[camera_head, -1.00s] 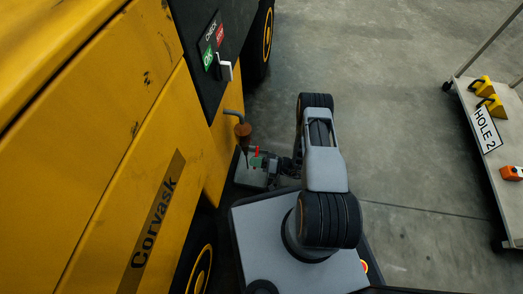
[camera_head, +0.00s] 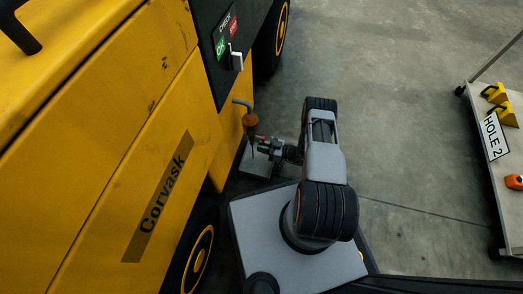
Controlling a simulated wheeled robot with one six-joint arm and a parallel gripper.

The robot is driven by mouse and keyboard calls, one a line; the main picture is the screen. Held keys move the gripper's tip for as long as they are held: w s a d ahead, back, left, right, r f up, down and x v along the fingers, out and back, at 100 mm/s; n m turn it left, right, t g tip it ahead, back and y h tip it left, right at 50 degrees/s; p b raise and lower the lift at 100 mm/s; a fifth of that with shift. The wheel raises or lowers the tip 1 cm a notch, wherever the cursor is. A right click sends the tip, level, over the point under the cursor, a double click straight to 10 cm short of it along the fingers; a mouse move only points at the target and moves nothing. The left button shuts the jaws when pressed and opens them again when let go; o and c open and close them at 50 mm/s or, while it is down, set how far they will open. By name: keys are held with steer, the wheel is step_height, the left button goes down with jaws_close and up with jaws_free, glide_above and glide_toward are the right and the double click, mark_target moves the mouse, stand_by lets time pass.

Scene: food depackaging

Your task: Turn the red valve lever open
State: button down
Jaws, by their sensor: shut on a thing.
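The red valve lever (camera_head: 263,138) shows as a small red piece beside a rusty brown fitting (camera_head: 251,122) on a grey bent pipe, low against the yellow machine. My gripper (camera_head: 265,148) is at the lever, reaching in from the right, and is shut on it. The fingers are small and dark here, with a green patch just below the red. My wrist hides part of the valve. The lever's exact angle is too small to tell.
The yellow Corvask machine (camera_head: 90,150) fills the left, with a CHECK switch panel (camera_head: 226,45) and black wheels. A grey block (camera_head: 257,166) lies below the fitting. A trolley (camera_head: 507,180) with a HOLE 2 sign stands at the right. The concrete floor between is clear.

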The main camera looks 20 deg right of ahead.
steer(key=shift+w+d, duration=0.1)
stand_by(0.5)
steer(key=c, duration=1.1)
jaws_free()
steer(key=p+v, duration=0.3)
steer(key=v, duration=1)
steer(key=shift+s+d+f, duration=0.1)
steer(key=shift+s+d, duration=0.15)
steer(key=shift+s, duration=0.05)
